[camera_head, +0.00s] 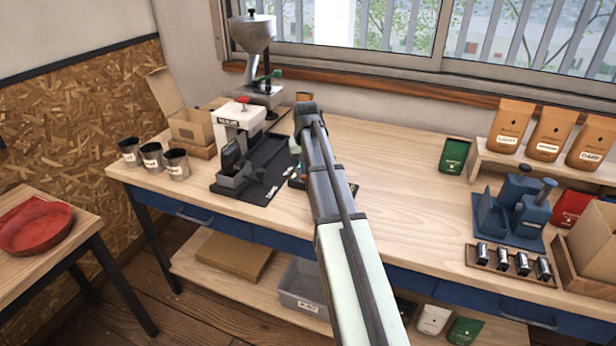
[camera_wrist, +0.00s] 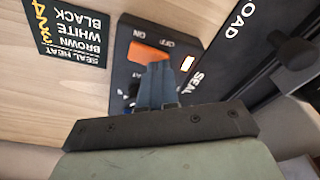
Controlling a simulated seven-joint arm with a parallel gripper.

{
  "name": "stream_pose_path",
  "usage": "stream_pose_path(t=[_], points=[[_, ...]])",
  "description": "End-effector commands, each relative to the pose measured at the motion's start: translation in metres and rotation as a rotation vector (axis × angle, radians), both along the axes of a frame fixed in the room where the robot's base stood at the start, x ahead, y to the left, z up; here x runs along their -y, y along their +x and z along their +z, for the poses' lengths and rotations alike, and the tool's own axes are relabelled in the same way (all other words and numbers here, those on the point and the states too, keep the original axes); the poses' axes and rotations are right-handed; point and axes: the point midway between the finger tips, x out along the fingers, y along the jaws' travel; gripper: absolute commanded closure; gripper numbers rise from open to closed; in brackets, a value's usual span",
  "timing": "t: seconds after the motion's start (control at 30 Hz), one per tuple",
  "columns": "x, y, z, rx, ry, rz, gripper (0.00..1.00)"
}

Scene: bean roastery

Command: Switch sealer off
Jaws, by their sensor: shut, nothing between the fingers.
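The sealer's dark control box (camera_wrist: 125,72) is in the wrist view, with ON and OFF lettering above an orange rocker switch (camera_wrist: 143,51). A small orange-white indicator (camera_wrist: 187,63) glows to the right of the switch. My gripper (camera_wrist: 158,68) is shut and empty, its fingertips over the lower right of the switch and hiding part of it. I cannot tell whether they touch it, or which way the rocker is tilted.
A black plate (camera_wrist: 232,50) lettered LOAD and SEAL lies beside the box, with a dark knob (camera_wrist: 297,54). A heat card (camera_wrist: 68,32) lies to the left. A white press (camera_head: 238,120) with a red knob stands left of my arm.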

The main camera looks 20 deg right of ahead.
Motion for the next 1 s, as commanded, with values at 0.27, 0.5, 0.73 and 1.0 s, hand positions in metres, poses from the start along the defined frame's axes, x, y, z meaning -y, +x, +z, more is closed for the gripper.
stream_pose_path(t=[0.27, 0.5, 0.73, 1.0], points=[[0.0, 0.0, -0.004, 0.0, 0.0, 0.0, 1.0], [0.0, 0.0, -0.007, 0.0, 0.0, 0.0, 1.0], [0.0, 0.0, -0.008, -0.001, 0.0, 0.0, 1.0], [0.0, 0.0, 0.003, 0.0, 0.0, 0.0, 1.0]])
